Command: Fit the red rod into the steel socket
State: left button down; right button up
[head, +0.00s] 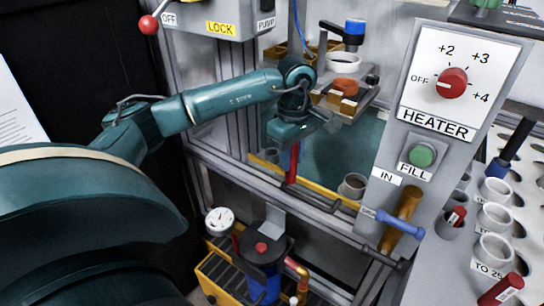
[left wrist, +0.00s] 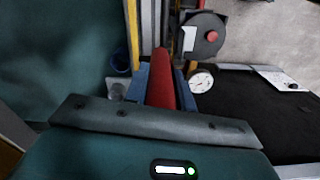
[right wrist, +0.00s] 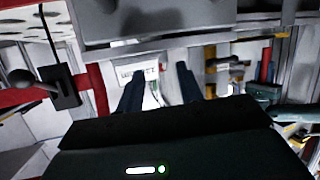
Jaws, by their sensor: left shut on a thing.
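My left gripper (head: 291,143) is shut on the red rod (head: 293,165), which hangs down from it, slightly tilted, above the near edge of the tank. In the left wrist view the red rod (left wrist: 161,80) lies between the two blue fingers. A grey cup with a dark inside (head: 353,186) stands to the right of the rod, apart from it; I cannot tell whether it is the steel socket. My right gripper (right wrist: 160,90) shows only in the right wrist view, with its fingers apart and nothing between them.
A yellow-edged rail (head: 325,198) runs along the tank front. The heater panel (head: 440,120) stands to the right, with a blue-handled lever (head: 400,223) below. A pressure gauge (head: 220,221) and a blue pump (head: 263,270) sit below. A shelf with cups (head: 345,90) is behind.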

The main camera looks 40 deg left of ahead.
pick_arm(q)
jog(key=w+a+b, duration=0.2)
jog(key=w+a, duration=0.8)
jog(key=a, duration=0.5)
pick_arm(e)
jog(key=shift+w+a+n+t+y+b, duration=0.25)
jog(key=shift+w+n+t+y+b, duration=0.15)
jog(key=shift+t, duration=0.6)
pick_arm(q)
jog(key=shift+s+d+f+b, duration=0.15)
jog(key=shift+f+b, duration=0.1)
jog(key=shift+f, duration=1.35)
jog(key=shift+s+d+f+b, duration=0.1)
jog(key=shift+f+b, duration=0.1)
jog(key=shift+f, duration=1.35)
pick_arm(e)
jog(key=shift+w+a+t, duration=0.1)
jog(key=shift+t, duration=0.2)
pick_arm(q)
jog(key=shift+f, duration=0.3)
pick_arm(e)
jog(key=shift+r, duration=0.2)
pick_arm(q)
jog(key=shift+f, duration=0.15)
jog(key=c, duration=1.2)
grip_release()
jog(key=shift+o, duration=0.2)
